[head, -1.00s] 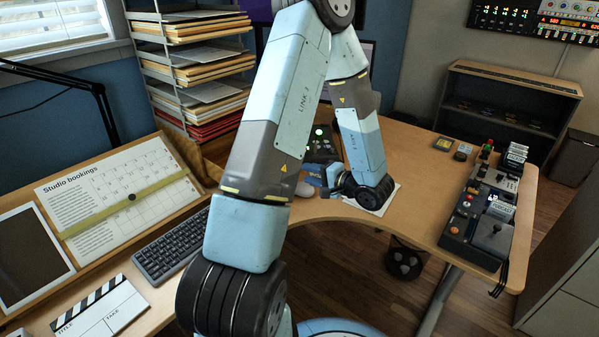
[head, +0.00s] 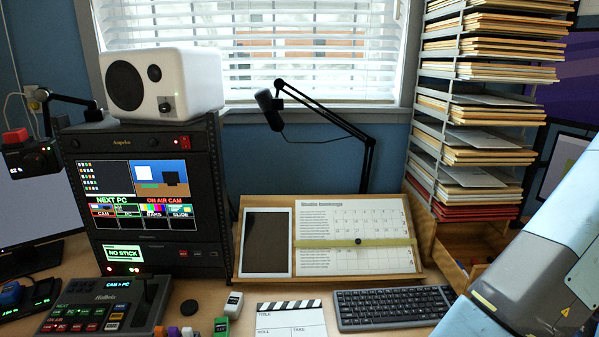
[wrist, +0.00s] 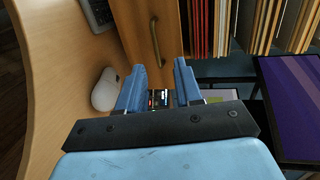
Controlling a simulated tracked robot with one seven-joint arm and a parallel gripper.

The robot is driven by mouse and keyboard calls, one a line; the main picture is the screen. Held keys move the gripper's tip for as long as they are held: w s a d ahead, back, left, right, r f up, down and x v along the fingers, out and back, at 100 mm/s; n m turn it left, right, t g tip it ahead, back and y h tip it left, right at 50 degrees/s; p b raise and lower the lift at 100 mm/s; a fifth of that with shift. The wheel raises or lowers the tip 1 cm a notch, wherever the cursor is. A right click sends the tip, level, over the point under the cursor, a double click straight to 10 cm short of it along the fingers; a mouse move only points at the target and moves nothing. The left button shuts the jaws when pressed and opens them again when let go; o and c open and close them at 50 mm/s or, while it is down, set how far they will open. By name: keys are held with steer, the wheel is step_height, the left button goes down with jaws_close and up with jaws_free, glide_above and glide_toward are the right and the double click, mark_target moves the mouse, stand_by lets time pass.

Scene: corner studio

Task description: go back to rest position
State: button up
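My gripper (wrist: 158,88) shows in the wrist view with its two blue fingers apart and nothing between them. It hangs over the desk, with a wooden drawer front with a brass handle (wrist: 154,42) beyond it and a white mouse (wrist: 105,90) to its left. In the head view only part of my arm shows at the right edge; my gripper is outside that picture.
The head view shows a keyboard (head: 392,307), a clapperboard (head: 292,321), a bookings board (head: 357,236) with a tablet (head: 266,242), a switcher panel (head: 108,306) and a monitor rack (head: 145,195). A tall paper rack (head: 447,130) stands right, near my arm. A boom microphone (head: 270,108) stands behind.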

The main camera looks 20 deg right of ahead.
steer(key=w+a+r+n+g+y, duration=0.4)
steer(key=w+a+r+n+y, duration=0.15)
steer(key=w+a, duration=0.45)
steer(key=w+a+r+n+g+y, duration=0.35)
steer(key=w+a+r+y, duration=0.3)
steer(key=w+a, duration=0.4)
steer(key=s+a+r+n+h, duration=0.1)
steer(key=a+r+n+h, duration=0.2)
steer(key=a, duration=0.5)
steer(key=s+a+r+n+g+h, duration=0.1)
steer(key=s+a+r+n+h, duration=0.1)
steer(key=a+r, duration=0.4)
steer(key=s+a+r+n+g+h, duration=0.1)
steer(key=a+r+n+h, duration=0.3)
steer(key=a, duration=0.6)
steer(key=shift+s+r+n, duration=0.6)
steer(key=shift+s+n, duration=0.15)
steer(key=shift+n, duration=0.35)
steer(key=shift+d, duration=0.2)
